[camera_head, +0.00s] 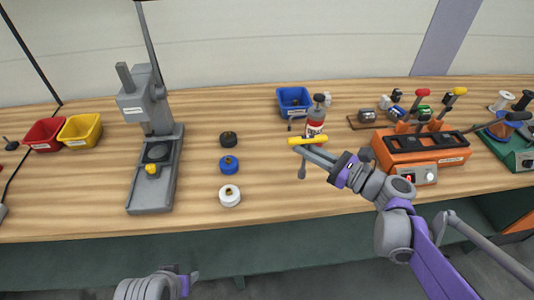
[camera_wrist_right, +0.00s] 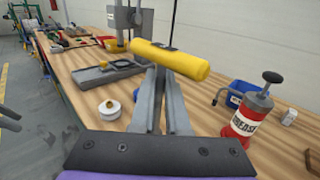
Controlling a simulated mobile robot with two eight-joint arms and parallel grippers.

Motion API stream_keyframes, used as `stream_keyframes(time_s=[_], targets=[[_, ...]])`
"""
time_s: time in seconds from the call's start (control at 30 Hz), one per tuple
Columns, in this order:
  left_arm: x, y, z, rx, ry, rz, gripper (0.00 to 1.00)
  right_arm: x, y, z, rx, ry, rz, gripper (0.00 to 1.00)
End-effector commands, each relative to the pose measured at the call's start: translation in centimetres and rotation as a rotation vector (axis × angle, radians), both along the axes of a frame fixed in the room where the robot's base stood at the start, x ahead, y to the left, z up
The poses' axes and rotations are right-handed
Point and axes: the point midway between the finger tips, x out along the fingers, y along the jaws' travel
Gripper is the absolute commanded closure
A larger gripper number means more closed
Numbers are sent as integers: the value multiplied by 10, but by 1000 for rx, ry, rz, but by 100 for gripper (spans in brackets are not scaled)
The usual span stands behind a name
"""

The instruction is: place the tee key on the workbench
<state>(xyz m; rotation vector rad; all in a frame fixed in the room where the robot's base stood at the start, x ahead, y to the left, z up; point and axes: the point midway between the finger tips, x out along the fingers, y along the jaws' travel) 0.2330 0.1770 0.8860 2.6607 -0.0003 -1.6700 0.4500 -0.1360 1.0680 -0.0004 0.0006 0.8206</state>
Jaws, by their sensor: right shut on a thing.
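The tee key (camera_head: 308,140) has a yellow bar handle. A grey shaft with a thicker lower end shows below it in the head view. My right gripper (camera_head: 318,154) is shut on the key. In the right wrist view the yellow handle (camera_wrist_right: 170,58) lies across the ends of the fingers, which hide the shaft. The key is over the workbench (camera_head: 270,180); whether its lower end touches the top I cannot tell. Part of my left arm (camera_head: 150,288) shows at the bottom edge of the head view; its jaws cannot be made out.
A red grease can (camera_head: 315,130) stands just behind the key, beside a blue bin (camera_head: 294,101). An orange lever unit (camera_head: 420,150) is to the right. Black, blue and white spools (camera_head: 229,195) and a grey press (camera_head: 152,165) stand left. The bench front between is clear.

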Motion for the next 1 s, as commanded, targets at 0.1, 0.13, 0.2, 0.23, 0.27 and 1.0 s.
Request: stream_keyframes(time_s=[0.1, 0.13, 0.2, 0.23, 0.27, 1.0], targets=[[-1, 0, -4, 0, 2, 0, 50, 0, 0, -18, 1, 1, 0, 100], [-1, 0, -5, 0, 2, 0, 50, 0, 0, -24, 1, 1, 0, 100], [-2, 0, -8, 0, 3, 0, 50, 1, 0, -37, 1, 1, -1, 100], [-2, 0, -9, 0, 3, 0, 50, 1, 0, -42, 1, 1, -1, 100], [-2, 0, -10, 0, 4, 0, 50, 1, 0, -47, 1, 1, -1, 100], [-4, 0, -20, 0, 7, 0, 50, 0, 0, -99, 1, -1, -1, 100]])
